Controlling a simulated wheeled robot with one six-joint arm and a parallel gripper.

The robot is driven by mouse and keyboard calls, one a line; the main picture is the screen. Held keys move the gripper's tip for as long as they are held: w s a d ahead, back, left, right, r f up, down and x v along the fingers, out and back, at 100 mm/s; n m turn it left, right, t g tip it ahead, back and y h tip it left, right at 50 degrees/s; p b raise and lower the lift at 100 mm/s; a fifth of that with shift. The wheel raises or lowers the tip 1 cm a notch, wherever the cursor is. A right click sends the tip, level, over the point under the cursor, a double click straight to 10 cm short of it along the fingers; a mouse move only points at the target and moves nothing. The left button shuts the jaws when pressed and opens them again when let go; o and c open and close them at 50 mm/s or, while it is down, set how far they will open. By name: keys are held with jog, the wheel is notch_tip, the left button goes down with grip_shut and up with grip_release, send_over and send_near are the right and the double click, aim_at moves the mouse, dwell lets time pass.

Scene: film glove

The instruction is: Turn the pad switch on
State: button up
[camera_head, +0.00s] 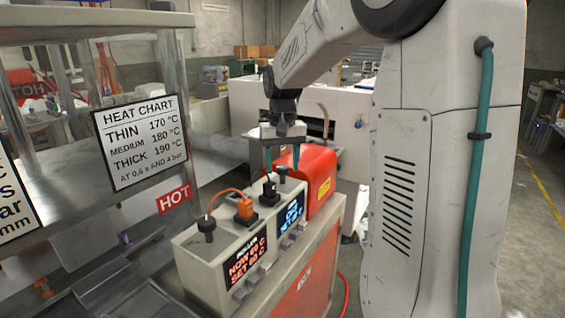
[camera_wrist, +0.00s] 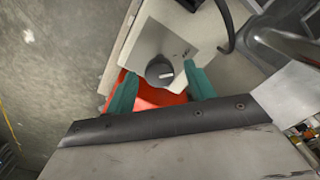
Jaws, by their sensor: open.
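The grey control box (camera_head: 200,262) has two displays on its front. In the wrist view, a dark round knob with a white mark (camera_wrist: 160,71) shows between the fingertips (camera_wrist: 161,88), with gaps on both sides.
Another black knob (camera_head: 206,229) and an orange plug with cable (camera_head: 245,208) stand nearer on the box top. A black plug (camera_head: 270,191) sits close to the far knob. A red housing (camera_head: 318,165) stands just behind. A metal frame with HOT sign (camera_head: 174,198) is at left.

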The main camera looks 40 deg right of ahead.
jog(key=c, duration=1)
jog(key=shift+m, duration=0.3)
jog(key=m, duration=1.3)
jog(key=shift+m, duration=2.1)
jog(key=shift+o, duration=0.2)
